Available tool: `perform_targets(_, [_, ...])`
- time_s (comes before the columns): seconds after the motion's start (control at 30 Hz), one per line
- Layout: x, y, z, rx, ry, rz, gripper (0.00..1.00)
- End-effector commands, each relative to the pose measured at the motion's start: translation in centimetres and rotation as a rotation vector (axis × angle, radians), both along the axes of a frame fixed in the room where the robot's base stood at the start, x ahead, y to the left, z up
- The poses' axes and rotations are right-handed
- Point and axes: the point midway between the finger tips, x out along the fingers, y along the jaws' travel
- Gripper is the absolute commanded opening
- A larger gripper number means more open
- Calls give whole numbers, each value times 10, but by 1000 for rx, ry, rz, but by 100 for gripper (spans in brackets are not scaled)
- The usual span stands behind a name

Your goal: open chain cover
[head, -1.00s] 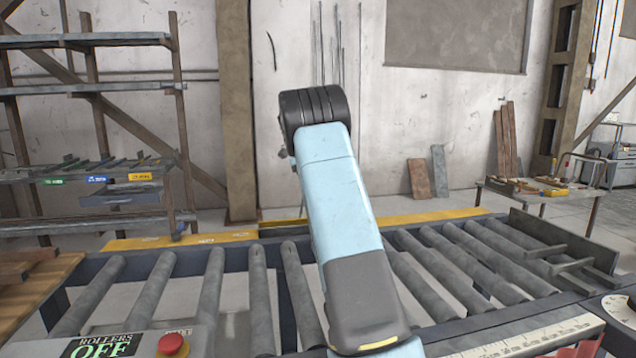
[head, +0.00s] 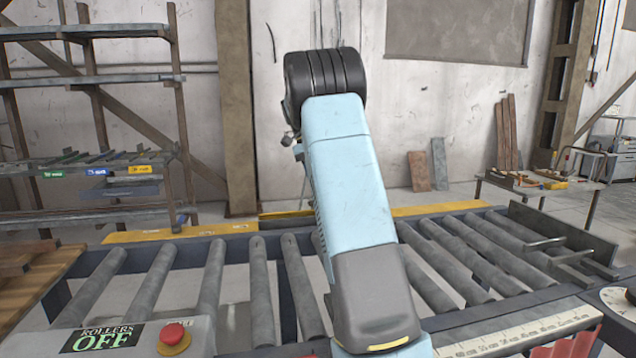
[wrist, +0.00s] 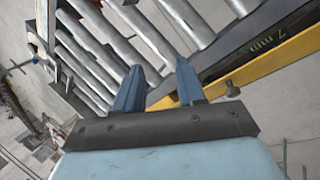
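A long yellow strip (head: 410,210) runs along the far side of the roller conveyor in the head view; it may be the chain cover, but I cannot tell for sure. In the wrist view a yellow bar (wrist: 275,62) runs diagonally beside the rollers, with a small dark knob (wrist: 233,89) at its edge. My gripper (wrist: 160,68) shows two blue fingers set apart with nothing held between them. The fingers overlap the near end of the yellow bar in the picture; I see no clear contact. In the head view my arm hides the gripper.
The conveyor rollers (head: 213,285) fill the foreground. A control panel reading "ROLLERS OFF" with a red button (head: 174,335) stands at lower left. A shelf rack (head: 100,175) is at left, a small workbench (head: 540,184) at right. A wooden post stands behind the conveyor.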

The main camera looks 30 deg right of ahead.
Motion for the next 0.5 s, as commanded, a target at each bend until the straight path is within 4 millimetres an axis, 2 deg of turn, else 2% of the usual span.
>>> perform_targets(0.03, [-2, -4, -4, 13, -30, -8, 34])
perform_targets(0.23, [0, -18, -30, 100, -291, -74, 15])
perform_targets(0.4, [5, -27, -41, 153, -558, -182, 0])
perform_targets(0.5, [6, -32, -42, 165, -691, -252, 0])
